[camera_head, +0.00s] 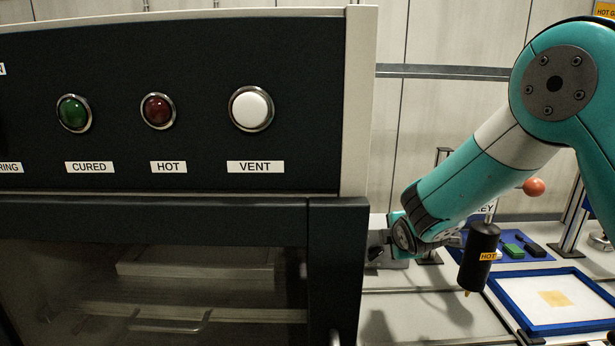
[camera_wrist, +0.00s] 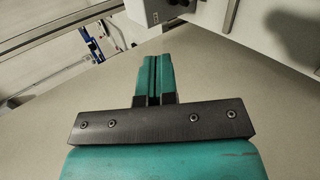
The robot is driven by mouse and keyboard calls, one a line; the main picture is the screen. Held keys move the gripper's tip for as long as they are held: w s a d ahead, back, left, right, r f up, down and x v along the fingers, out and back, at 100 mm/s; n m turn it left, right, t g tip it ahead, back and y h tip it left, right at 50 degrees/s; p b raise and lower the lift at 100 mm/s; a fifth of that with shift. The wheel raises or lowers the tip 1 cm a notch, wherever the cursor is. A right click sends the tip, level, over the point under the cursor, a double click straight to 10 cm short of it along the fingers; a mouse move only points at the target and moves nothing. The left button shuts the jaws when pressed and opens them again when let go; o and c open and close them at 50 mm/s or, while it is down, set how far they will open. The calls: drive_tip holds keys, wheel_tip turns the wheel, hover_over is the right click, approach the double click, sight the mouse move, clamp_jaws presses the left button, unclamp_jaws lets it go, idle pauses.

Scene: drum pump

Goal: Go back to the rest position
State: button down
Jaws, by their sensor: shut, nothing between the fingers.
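My gripper (camera_wrist: 153,60) shows in the wrist view with its two teal fingers side by side, shut and empty. In the wrist view it is over a plain beige surface (camera_wrist: 225,90). In the head view my teal arm reaches down and left toward the right side of the dark oven-like cabinet (camera_head: 190,270). My gripper's fingertips are hidden there behind the cabinet's edge. The cabinet's panel has a green CURED lamp (camera_head: 73,113), a dark red HOT lamp (camera_head: 158,111) and a white VENT button (camera_head: 251,108).
A blue-framed tray (camera_head: 497,310) with a tan patch lies at the lower right. Behind it a blue mat (camera_head: 540,257) holds small green and black blocks. The cabinet fills the left side.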

drive_tip(key=s+a+r+m+g+y, duration=0.1)
drive_tip(key=s+r+m+g, duration=0.2)
drive_tip(key=s, duration=1)
drive_tip(key=s+a+r+m+g+y, duration=0.2)
drive_tip(key=s+r+m+g, duration=0.2)
drive_tip(key=s, duration=0.9)
drive_tip(key=s+a+r+m+g+y, duration=0.2)
drive_tip(key=s+r+m+g, duration=0.1)
drive_tip(key=s, duration=0.9)
drive_tip(key=shift+s+r+m+g, duration=0.3)
drive_tip(key=shift+s+m+g, duration=0.1)
drive_tip(key=shift+m, duration=0.4)
